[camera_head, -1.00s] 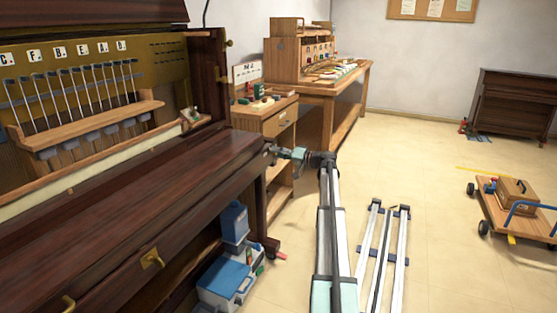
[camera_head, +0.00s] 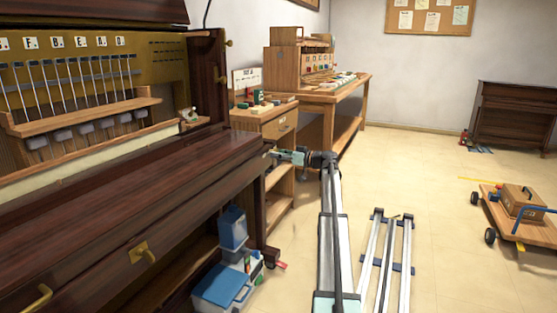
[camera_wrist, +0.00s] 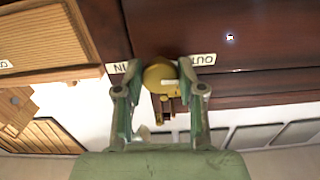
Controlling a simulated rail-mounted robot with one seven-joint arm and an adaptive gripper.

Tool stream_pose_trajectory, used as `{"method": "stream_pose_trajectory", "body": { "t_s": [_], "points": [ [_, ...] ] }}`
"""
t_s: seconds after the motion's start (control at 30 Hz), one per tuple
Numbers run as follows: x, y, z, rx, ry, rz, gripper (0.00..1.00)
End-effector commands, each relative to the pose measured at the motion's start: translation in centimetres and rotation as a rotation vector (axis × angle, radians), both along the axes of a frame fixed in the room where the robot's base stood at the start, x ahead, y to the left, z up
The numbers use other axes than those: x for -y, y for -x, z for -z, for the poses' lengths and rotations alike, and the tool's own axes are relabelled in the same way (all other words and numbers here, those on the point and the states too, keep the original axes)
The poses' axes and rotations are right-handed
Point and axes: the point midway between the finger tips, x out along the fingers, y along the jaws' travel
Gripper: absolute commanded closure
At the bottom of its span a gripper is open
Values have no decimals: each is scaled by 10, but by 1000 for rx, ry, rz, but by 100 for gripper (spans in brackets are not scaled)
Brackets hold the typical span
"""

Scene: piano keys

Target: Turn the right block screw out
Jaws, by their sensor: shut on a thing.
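The right block screw is a round brass head with a stepped brass part (camera_wrist: 158,76) at the dark wooden end of the piano. It sits between an IN label (camera_wrist: 121,67) and an OUT label (camera_wrist: 197,59) in the wrist view. My gripper (camera_wrist: 160,68) has its two green fingers on either side of the brass head, shut on it. In the head view my gripper (camera_head: 276,154) reaches the right end of the piano (camera_head: 150,190). The screw is too small or hidden to make out there.
A wooden side cabinet (camera_head: 262,118) with small items and a workbench (camera_head: 335,105) stand behind my arm. A blue-lidded box (camera_head: 222,287) is under the piano. A trolley (camera_head: 512,222) stands at right. Open floor (camera_head: 435,165) lies between.

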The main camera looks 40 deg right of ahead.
Motion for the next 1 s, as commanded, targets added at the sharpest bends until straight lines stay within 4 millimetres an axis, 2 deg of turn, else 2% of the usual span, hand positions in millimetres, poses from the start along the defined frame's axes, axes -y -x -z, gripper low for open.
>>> {"method": "stream_pose_trajectory", "body": {
  "t_s": [0.23,0.7,0.73,0.77,0.8,1.0],
  "points": [
    [0,-2,-1,34,59,1,96],
    [0,-2,-2,39,69,1,96],
    [0,-2,-2,39,69,1,51],
    [0,-2,-2,39,69,1,40],
    [0,-2,-1,39,69,1,38],
    [0,-1,-1,37,68,1,38]
  ]
}}
